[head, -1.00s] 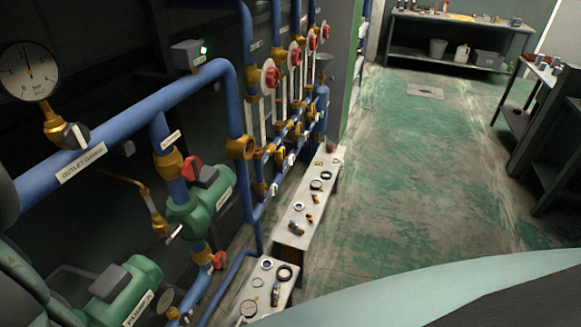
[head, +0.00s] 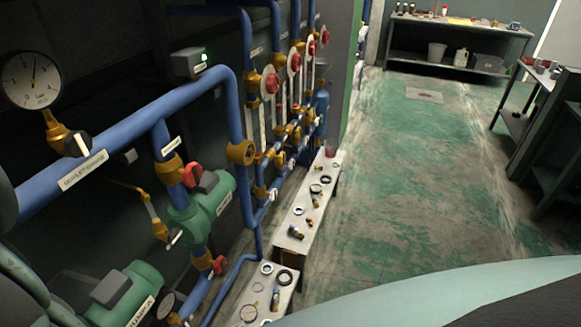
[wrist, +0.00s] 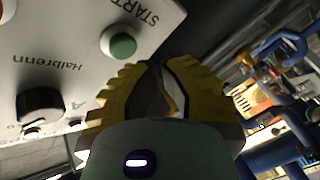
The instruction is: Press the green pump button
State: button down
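The green pump button (wrist: 122,46) is a round button in a white collar on a pale control panel (wrist: 60,50) in the wrist view. It sits beside the word START, which appears upside down. My gripper (wrist: 156,68) has yellow ridged fingers with dark inner pads, and its tips come together with nothing seen between them. The tips are just right of and below the button in the picture. A gap shows between them and the button, but the depth is unclear. The head view does not show the button or the gripper.
A black knob (wrist: 40,106) is on the same panel. Blue pipes (head: 130,125), green pumps (head: 205,208) and a round gauge (head: 30,80) stand at the left in the head view. A low bench (head: 290,247) holds small parts. The green floor (head: 400,170) is clear.

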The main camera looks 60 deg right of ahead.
jog(key=s, duration=0.2)
jog(key=s+d, duration=0.1)
jog(key=s, duration=0.1)
jog(key=shift+s, duration=0.3)
dwell(0.6)
